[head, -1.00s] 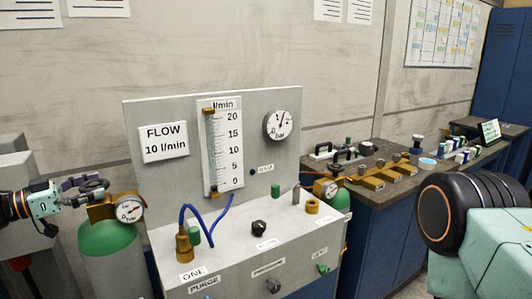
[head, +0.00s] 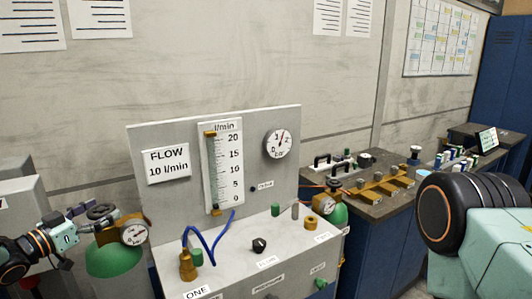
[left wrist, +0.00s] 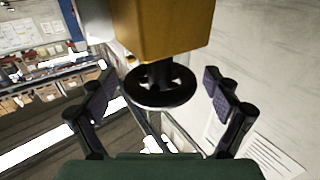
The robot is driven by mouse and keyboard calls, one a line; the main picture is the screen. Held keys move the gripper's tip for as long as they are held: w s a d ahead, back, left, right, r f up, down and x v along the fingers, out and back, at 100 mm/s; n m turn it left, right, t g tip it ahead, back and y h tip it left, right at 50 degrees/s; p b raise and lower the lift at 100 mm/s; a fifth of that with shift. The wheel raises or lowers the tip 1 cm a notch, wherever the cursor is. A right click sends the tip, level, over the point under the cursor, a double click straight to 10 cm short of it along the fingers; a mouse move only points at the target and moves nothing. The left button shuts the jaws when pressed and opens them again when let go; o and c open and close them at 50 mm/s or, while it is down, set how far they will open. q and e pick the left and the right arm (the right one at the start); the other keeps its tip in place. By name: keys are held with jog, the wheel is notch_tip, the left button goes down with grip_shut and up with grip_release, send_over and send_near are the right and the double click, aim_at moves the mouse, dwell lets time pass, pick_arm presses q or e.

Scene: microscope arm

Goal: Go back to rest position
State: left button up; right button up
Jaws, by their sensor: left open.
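My left gripper (head: 92,218) reaches in from the left of the head view. It is open at the valve on top of a green gas cylinder (head: 113,259). In the left wrist view its two fingers stand apart on either side of a black handwheel (left wrist: 160,88), with gaps visible at both sides. The handwheel sits on a brass valve block (left wrist: 160,28). A round pressure gauge (head: 134,232) is fixed to that valve. My right gripper is not in view.
A grey flow panel (head: 255,180) with a flow tube (head: 224,165), knobs and blue hose stands right of the cylinder. A bench (head: 375,210) with brass fittings and bottles is further right. Grey boxes (head: 20,195) stand behind my left arm.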

pick_arm(q)
jog(key=shift+n+t+y+p, duration=0.35)
jog(key=shift+n+t+y, duration=0.25)
jog(key=shift+n+y, duration=1.3)
jog(key=shift+y, duration=0.9)
jog(key=shift+f+n+y, duration=0.1)
jog(key=shift+n+y, duration=1.4)
jog(key=shift+y, duration=0.9)
jog(key=shift+n+y, duration=0.3)
jog(key=shift+y, duration=0.1)
